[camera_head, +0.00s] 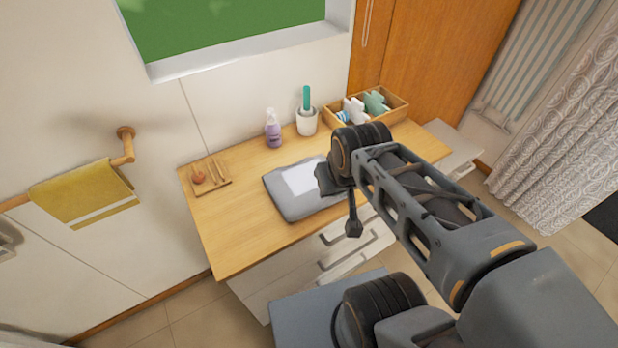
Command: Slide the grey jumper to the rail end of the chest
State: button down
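The grey jumper (290,204) lies folded flat near the middle of the wooden top of the chest (235,241). A pale white rectangle shows on its upper face. The towel rail (126,146) is on the wall beyond the chest's left end and carries a yellow towel (84,194). My gripper (338,206) is over the right side of the jumper and the chest's front edge, and hides part of the jumper. I cannot tell whether it touches the jumper or how far its fingers are apart.
A small wooden tray (222,184) with little items sits at the chest's left end. A purple pump bottle (273,132), a white cup (307,123) and a wooden box (396,103) of items stand along the back. Bare wood lies left of the jumper.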

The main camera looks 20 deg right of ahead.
aim_at(294, 188)
jog(key=z, duration=0.05)
jog(key=k, duration=0.5)
jog(key=z, duration=1.65)
jog(key=i, duration=1.1)
jog(key=u, duration=2.6)
